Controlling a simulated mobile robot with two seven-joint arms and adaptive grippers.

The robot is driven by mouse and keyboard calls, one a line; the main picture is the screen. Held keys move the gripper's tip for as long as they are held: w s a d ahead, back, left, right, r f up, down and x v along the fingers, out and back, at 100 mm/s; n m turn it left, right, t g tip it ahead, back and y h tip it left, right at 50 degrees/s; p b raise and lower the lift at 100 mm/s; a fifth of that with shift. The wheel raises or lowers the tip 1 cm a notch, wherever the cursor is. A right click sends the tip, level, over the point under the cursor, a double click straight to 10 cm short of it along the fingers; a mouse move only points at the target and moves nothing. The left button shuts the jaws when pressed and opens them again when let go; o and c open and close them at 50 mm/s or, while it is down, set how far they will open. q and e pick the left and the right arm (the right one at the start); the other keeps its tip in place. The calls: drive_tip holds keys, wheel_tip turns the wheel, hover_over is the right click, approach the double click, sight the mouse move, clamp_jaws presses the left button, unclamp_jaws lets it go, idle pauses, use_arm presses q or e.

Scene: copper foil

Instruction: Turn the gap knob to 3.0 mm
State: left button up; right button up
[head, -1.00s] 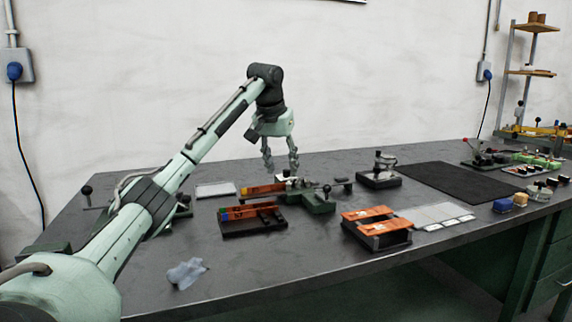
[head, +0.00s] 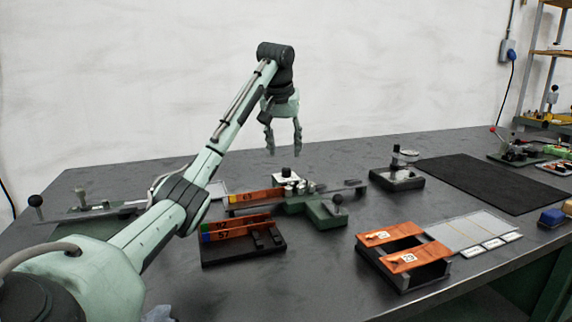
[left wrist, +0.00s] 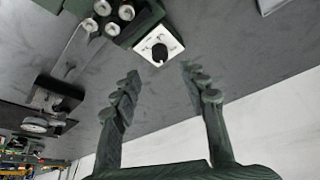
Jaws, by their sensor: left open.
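The gap knob is a black knob on a square white dial plate. It shows in the head view (head: 288,172) at the back of a green bench device (head: 322,211), and in the left wrist view (left wrist: 159,52) at top centre. Its pointer and scale marks are too small to read. My left gripper (head: 284,151) points down above and near the knob, its fingers apart and empty. In the left wrist view my left gripper (left wrist: 161,72) has its fingertips spread to either side below the dial, not touching the knob. My right gripper is not in view.
A black tray (head: 250,252) with orange strips lies in front of the device. A black stand (head: 395,178) stands to its right. A holder with orange plates (head: 402,260), a grey sheet (head: 468,228) and a dark mat (head: 490,183) lie further right. The bench front is mostly clear.

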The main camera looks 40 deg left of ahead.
sight(286, 169)
use_arm(q)
drive_tip(key=x, duration=0.7)
drive_tip(key=shift+s, duration=0.15)
clamp_jaws()
